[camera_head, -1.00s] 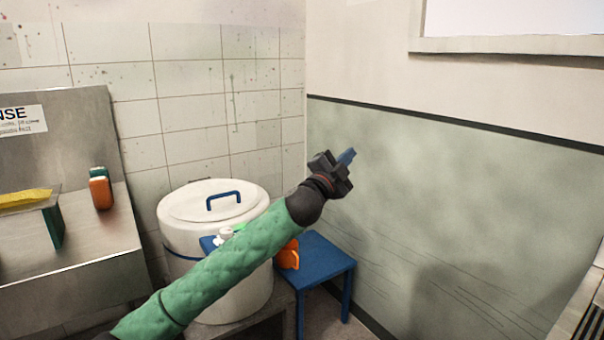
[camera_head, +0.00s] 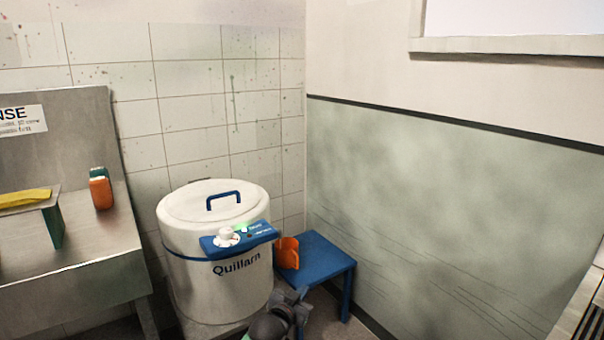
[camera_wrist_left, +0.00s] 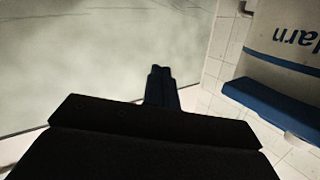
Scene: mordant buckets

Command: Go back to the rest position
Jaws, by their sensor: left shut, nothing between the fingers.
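My left gripper (camera_head: 291,308) is low at the bottom edge of the head view, in front of the blue stool and right of the white drum's base. It is shut and empty. In the left wrist view its dark fingers (camera_wrist_left: 158,85) are together, with nothing between them. Most of my left arm is outside the head view. My right gripper is in neither view.
A white lidded drum (camera_head: 205,285) with a blue control panel (camera_head: 238,241) stands at centre left. A blue stool (camera_head: 322,262) holds an orange object (camera_head: 288,253). A steel counter (camera_head: 85,255) is left; a green-grey wall (camera_head: 450,220) is right.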

